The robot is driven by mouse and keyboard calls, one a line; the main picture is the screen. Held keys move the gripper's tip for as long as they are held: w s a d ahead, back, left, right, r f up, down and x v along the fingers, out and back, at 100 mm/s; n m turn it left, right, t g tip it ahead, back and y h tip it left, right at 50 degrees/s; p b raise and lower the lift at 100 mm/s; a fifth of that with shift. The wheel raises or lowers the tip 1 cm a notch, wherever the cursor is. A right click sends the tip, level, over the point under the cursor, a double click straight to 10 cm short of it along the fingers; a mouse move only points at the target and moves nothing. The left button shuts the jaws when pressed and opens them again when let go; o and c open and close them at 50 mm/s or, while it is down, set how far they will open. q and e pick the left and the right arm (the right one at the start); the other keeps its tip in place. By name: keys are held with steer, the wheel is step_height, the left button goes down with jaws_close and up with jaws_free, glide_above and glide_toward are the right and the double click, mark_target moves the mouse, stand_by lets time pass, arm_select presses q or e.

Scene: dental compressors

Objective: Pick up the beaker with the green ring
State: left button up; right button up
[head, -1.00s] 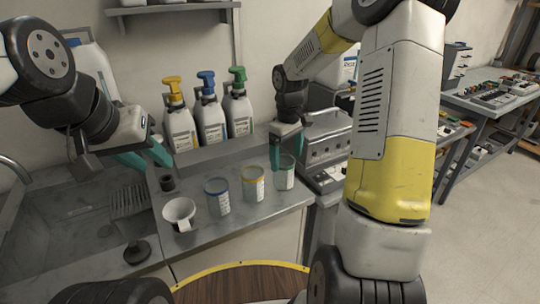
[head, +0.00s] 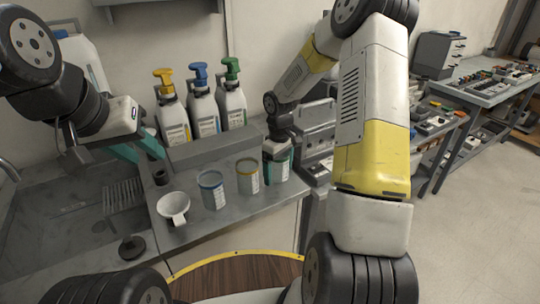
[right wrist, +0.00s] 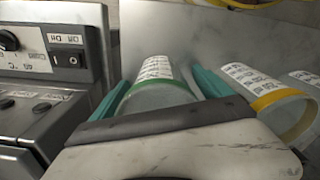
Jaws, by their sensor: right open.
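The beaker with the green ring (head: 278,172) stands upright at the right end of the grey counter (head: 235,222). My right gripper (head: 279,162) is open around it. In the right wrist view, the green-ringed beaker (right wrist: 158,84) lies between the two teal fingers, one on each side, with its ring and white label markings visible. Contact with the fingers cannot be made out. My left gripper (head: 138,150) is open and empty above the sink side, its teal fingers apart.
A yellow-ringed beaker (head: 248,177) stands just left of the green one, then a blue-ringed beaker (head: 213,191) and a white funnel-like cup (head: 173,207). Several pump bottles (head: 203,105) stand behind. A grey device with a switch (right wrist: 48,60) is close to the right gripper.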

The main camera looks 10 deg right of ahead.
steer(key=shift+c, duration=0.4)
steer(key=c, duration=1.4)
steer(key=shift+o, duration=0.2)
steer(key=shift+r, duration=0.1)
